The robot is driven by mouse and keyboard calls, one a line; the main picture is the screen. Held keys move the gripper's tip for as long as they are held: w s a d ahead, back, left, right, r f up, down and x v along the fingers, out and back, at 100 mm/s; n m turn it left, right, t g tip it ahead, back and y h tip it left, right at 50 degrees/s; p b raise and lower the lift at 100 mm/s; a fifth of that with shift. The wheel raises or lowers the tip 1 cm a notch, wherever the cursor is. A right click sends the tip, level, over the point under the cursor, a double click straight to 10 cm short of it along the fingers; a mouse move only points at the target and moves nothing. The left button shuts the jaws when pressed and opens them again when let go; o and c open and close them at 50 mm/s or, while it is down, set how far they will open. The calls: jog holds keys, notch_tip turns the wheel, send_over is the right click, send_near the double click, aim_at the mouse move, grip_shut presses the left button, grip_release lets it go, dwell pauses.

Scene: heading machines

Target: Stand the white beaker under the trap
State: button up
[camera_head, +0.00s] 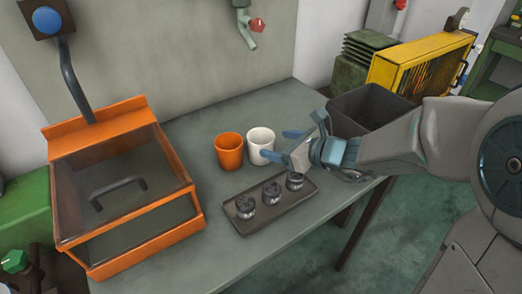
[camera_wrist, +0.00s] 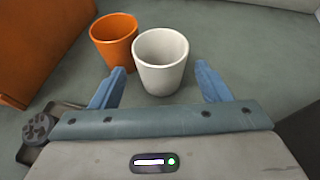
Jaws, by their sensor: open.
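The white beaker (camera_head: 261,146) stands upright on the grey-green table, touching or very close to an orange beaker (camera_head: 229,151) on its left. In the wrist view the white beaker (camera_wrist: 161,61) stands just ahead of and between the fingertips, with the orange beaker (camera_wrist: 115,41) behind it to the left. My gripper (camera_head: 280,145) is open, its blue fingers spread to either side of the white beaker, not closed on it. A tap-like green spout with a red handle (camera_head: 246,26) hangs on the wall above the table; I cannot tell if this is the trap.
A dark tray (camera_head: 245,228) with several dark metal parts lies in front of the beakers. An orange box with a clear lid (camera_head: 115,165) fills the left side. A dark open bin (camera_head: 345,112) stands behind my arm. The table behind the beakers is clear.

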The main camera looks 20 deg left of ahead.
aim_at(272, 142)
jog(key=shift+x, duration=3)
jog(key=shift+d+f, duration=0.1)
jog(key=shift+c, duration=0.3)
jog(key=c, duration=0.6)
